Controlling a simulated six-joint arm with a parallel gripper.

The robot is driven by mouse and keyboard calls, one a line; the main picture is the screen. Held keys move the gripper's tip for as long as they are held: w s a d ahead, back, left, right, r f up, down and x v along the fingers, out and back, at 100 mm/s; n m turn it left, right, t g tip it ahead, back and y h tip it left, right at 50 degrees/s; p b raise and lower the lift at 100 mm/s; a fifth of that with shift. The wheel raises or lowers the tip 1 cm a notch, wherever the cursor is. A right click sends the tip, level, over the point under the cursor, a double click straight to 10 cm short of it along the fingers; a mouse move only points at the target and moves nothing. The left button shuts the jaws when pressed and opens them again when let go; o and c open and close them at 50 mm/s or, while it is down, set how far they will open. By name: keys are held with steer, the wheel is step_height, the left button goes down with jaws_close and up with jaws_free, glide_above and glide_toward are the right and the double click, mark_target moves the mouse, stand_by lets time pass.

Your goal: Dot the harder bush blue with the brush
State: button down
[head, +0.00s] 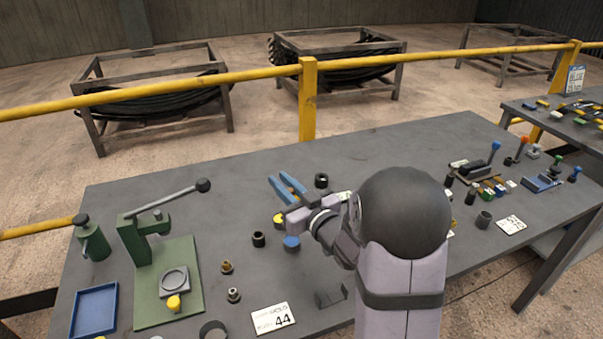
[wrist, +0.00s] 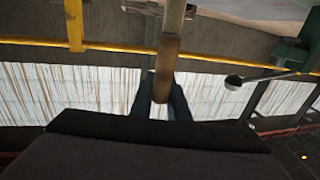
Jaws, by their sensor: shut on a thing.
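My gripper (head: 287,188) has blue fingers and is above the middle of the bench. In the wrist view it is shut on a tan and brown rod (wrist: 168,55), which looks like the brush; its tip is not clear. Two black ring-shaped bushes stand upright on the bench: one (head: 258,239) left of the arm, one (head: 321,180) behind the gripper. Nothing visible tells which is harder, and I see no blue dot on either. A blue-topped pot (head: 291,243) and a yellow-topped one (head: 279,219) stand close to the arm, below the gripper in the picture.
A green lever press (head: 190,270) stands at the left, with a blue tray (head: 95,311) beside it. Small brass fittings (head: 227,267) and a card marked 44 (head: 273,319) lie in front. The bench's back left is clear.

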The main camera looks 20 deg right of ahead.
steer(key=shift+f, duration=0.15)
steer(key=shift+f+b, duration=2.5)
steer(key=shift+f, duration=0.35)
steer(key=shift+f+b, duration=0.6)
steer(key=shift+f, duration=0.2)
stand_by(0.6)
steer(key=shift+r, duration=0.2)
step_height(320, 180, up, 7)
steer(key=p, duration=0.5)
steer(key=shift+p, duration=0.3)
stand_by(0.5)
